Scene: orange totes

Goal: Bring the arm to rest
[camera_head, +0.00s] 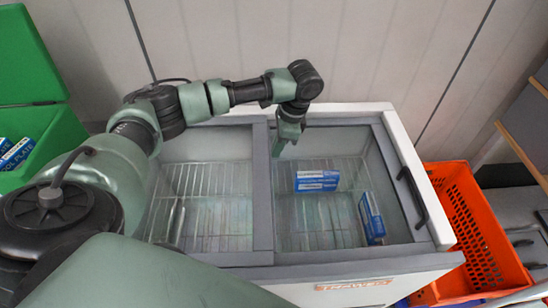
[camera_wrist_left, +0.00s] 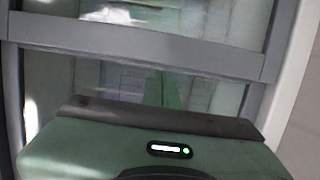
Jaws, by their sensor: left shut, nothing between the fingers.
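My left arm reaches in from the left over a white chest freezer (camera_head: 408,150). Its gripper (camera_head: 278,150) points down over the right half of the freezer, by the grey middle bar. Its fingers are shut with nothing between them. I cannot tell whether the fingertips touch the freezer's glass. In the left wrist view, the green gripper housing fills the bottom, with a grey frame bar (camera_wrist_left: 140,48) of the freezer and blurred glass beyond it. My right gripper is not in view.
Two blue-and-white boxes (camera_head: 317,181) (camera_head: 371,217) are in the freezer's right half, above wire racks. A black handle (camera_head: 412,196) is on the right side. An orange tote (camera_head: 470,230) stands to the right. A green tote (camera_head: 62,140) holding blue-and-white boxes stands at left. A panelled wall is behind.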

